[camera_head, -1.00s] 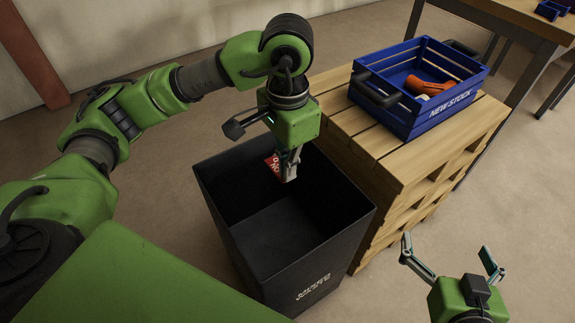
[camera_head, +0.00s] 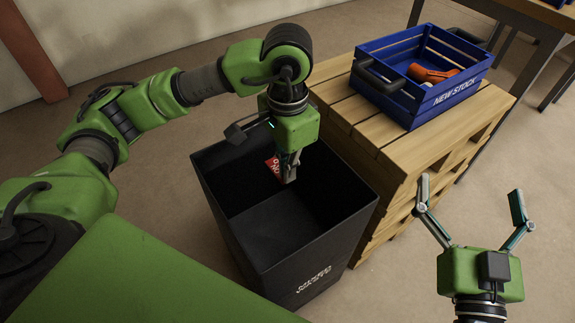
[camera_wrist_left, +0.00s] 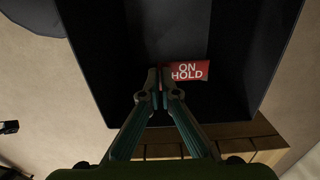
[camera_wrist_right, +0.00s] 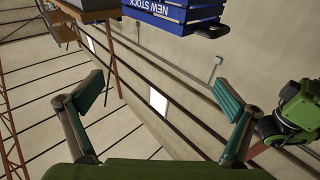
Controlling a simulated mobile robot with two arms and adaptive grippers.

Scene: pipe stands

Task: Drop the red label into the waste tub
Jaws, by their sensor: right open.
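The red label (camera_head: 273,166), marked "ON HOLD" in the left wrist view (camera_wrist_left: 188,72), is held at one end between the fingertips of my left gripper (camera_head: 289,172). The fingers are shut on it, and it also shows at their tips in the left wrist view (camera_wrist_left: 161,76). Label and fingertips are over the opening of the black waste tub (camera_head: 262,262), around rim height. The tub's visible floor looks bare. My right gripper (camera_head: 472,205) is open and empty, at the lower right of the head view, with its fingers spread wide in the right wrist view (camera_wrist_right: 158,98).
A wooden pallet stack (camera_head: 415,153) stands right beside the tub. On it sits a blue "NEW STOCK" crate (camera_head: 441,98) with an orange item (camera_head: 430,75) inside. A table (camera_head: 520,18) stands behind. The floor left of the tub is free.

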